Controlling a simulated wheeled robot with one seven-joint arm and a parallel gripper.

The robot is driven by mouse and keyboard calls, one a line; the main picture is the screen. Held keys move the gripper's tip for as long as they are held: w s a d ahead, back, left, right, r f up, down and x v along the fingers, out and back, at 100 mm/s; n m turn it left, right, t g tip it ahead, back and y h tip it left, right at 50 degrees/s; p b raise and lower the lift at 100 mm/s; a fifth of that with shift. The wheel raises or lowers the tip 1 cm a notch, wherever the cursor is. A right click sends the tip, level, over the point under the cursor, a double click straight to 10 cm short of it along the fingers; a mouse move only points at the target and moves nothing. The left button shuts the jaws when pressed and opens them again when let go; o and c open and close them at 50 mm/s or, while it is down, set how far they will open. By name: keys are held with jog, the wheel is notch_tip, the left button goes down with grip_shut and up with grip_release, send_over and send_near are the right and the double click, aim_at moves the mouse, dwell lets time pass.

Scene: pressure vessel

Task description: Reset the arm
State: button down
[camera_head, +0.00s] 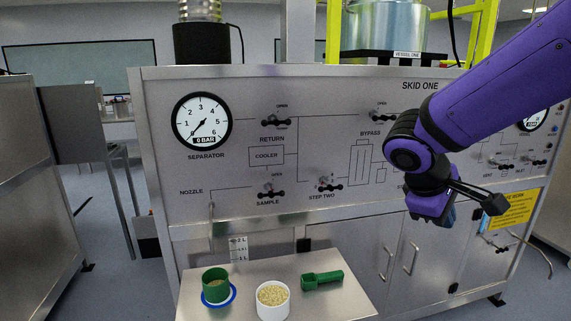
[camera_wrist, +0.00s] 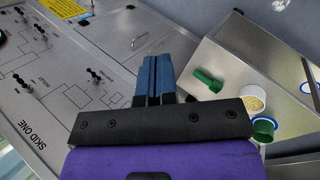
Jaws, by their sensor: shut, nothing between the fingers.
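My purple arm reaches in from the right in the head view, bent at the elbow in front of the skid panel (camera_head: 330,120). My gripper (camera_head: 447,218) hangs at its end, in front of the panel's lower right part. In the wrist view the blue fingers of my gripper (camera_wrist: 155,78) lie together with nothing between them. The gripper is apart from the shelf and the things on it.
A metal shelf (camera_head: 330,301) juts out below the panel. On it are a green cup (camera_head: 215,284) on a blue-rimmed disc, a white cup (camera_head: 272,302) of pale grains and a green scoop (camera_head: 322,280). Valve handles (camera_head: 268,192) stick out from the panel.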

jog(key=s+d+r+m+t+y, duration=0.1)
jog(key=s+r+m+y, duration=0.2)
jog(key=s, duration=0.4)
jog(key=s+d+r+m+t+y, duration=0.1)
jog(key=s+r+m+t+y, duration=0.1)
jog(key=s, duration=0.6)
notch_tip(320, 180, up, 2)
jog(key=m+y, duration=0.1)
jog(key=m, duration=0.2)
jog(key=shift+s+r, duration=0.15)
